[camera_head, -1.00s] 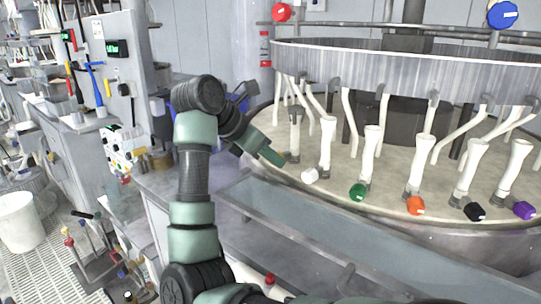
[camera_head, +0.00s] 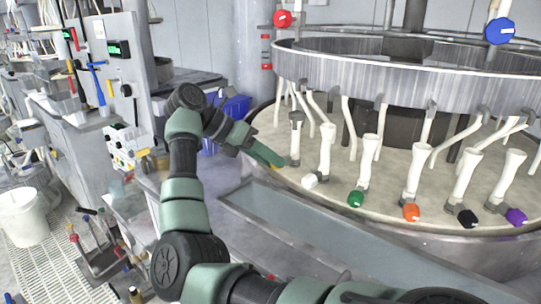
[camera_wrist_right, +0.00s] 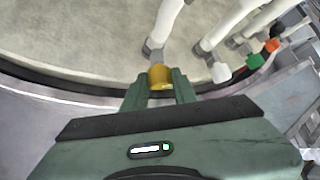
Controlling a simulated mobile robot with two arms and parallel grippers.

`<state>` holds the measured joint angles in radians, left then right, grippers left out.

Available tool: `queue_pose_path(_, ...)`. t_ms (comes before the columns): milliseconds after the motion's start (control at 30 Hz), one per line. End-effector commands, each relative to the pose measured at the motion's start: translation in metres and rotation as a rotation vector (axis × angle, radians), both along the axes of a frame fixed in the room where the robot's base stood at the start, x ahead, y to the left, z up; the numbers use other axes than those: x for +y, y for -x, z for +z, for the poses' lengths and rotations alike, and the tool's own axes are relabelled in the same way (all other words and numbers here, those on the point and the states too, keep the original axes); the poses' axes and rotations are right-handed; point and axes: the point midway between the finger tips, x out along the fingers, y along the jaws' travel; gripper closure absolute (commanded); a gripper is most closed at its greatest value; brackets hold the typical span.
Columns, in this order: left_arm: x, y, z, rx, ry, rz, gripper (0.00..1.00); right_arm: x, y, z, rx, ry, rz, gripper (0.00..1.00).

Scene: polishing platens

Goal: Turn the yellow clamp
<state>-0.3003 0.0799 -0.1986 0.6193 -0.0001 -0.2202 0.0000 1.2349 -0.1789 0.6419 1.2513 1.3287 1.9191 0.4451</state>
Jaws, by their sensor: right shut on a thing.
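The yellow clamp (camera_wrist_right: 159,76) is a small yellow knob at the foot of a white tube, near the platen's rim, in the right wrist view. My right gripper (camera_wrist_right: 160,88) is shut on it, with one green finger on each side. In the head view the right gripper (camera_head: 272,162) reaches the left edge of the round platen (camera_head: 330,187), and only a sliver of yellow shows by its fingertips. My left gripper is not in view.
White (camera_head: 309,181), green (camera_head: 356,198), orange (camera_head: 410,212), black (camera_head: 467,218) and purple (camera_head: 516,217) knobs follow along the rim to the right. A metal ring (camera_head: 400,68) hangs above. A grey trough (camera_head: 300,235) runs in front.

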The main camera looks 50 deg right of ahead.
Motion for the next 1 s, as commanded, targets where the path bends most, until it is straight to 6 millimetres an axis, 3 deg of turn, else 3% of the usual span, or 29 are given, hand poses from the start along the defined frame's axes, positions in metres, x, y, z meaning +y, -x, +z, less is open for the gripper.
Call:
queue_pose_path(667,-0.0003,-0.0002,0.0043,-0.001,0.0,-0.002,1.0,0.0,-0.0012,0.0,0.07,-0.016,0.001,1.0)
queue_pose_path(700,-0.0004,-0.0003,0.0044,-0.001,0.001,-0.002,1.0,0.0,-0.0012,0.0,0.07,-0.016,0.001,0.65)
queue_pose_path(767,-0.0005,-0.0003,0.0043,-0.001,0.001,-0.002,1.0,0.0,-0.0012,0.0,0.07,-0.016,0.001,0.51)
queue_pose_path(1000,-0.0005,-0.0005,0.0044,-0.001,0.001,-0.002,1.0,-0.0002,-0.0011,-0.0003,0.07,-0.015,0.001,0.51)
